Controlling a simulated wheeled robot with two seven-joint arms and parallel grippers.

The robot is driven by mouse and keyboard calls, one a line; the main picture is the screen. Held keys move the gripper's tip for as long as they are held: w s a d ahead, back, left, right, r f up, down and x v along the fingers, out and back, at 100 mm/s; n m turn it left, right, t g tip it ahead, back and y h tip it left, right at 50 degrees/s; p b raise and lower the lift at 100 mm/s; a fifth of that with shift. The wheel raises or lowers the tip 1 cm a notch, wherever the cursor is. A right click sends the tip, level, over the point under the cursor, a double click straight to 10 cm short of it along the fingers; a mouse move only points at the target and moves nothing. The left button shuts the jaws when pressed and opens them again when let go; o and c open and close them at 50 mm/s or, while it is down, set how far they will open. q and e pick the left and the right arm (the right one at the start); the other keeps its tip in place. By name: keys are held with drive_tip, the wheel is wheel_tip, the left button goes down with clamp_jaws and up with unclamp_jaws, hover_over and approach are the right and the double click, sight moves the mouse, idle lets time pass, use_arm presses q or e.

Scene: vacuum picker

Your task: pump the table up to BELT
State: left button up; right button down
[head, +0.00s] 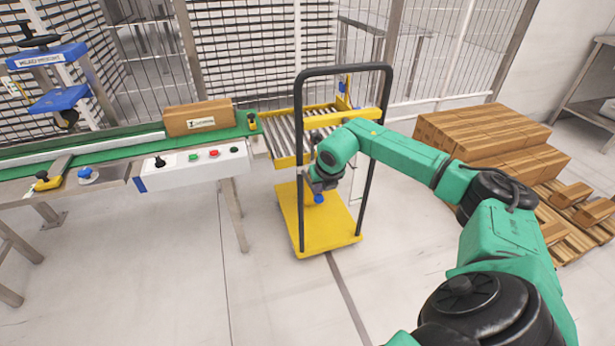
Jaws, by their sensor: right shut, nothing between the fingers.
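The lift table is a yellow cart with a roller top (285,135), a black push handle (343,69) and a yellow base plate (325,235). Its roller top stands at about the height of the green belt (120,148), at the belt's right end. I cannot read any BELT mark. My right gripper (321,186) is shut inside the handle frame, above the base plate. A blue knob (319,198) shows just below its fingers; I cannot tell whether they touch. The gripper and wrist hide part of the cart behind. My left gripper is out of view.
A cardboard box (199,118) lies on the belt. A white control box (195,165) with buttons faces me. A blue press stand (50,75) is at far left. Stacked cartons (480,135) on a pallet stand right. A mesh fence runs behind. The floor in front is clear.

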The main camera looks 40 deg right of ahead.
sight(320, 199)
drive_tip(key=shift+s+a+f, duration=0.1)
drive_tip(key=shift+s+f, duration=0.1)
drive_tip(key=shift+f, duration=0.55)
drive_tip(key=shift+f+b, duration=0.15)
drive_tip(key=shift+b, duration=0.25)
drive_tip(key=shift+s+f+b, duration=0.1)
drive_tip(key=shift+f+b, duration=0.95)
drive_tip(key=shift+f, duration=0.3)
drive_tip(key=shift+f+b, duration=1.25)
drive_tip(key=shift+f, duration=0.25)
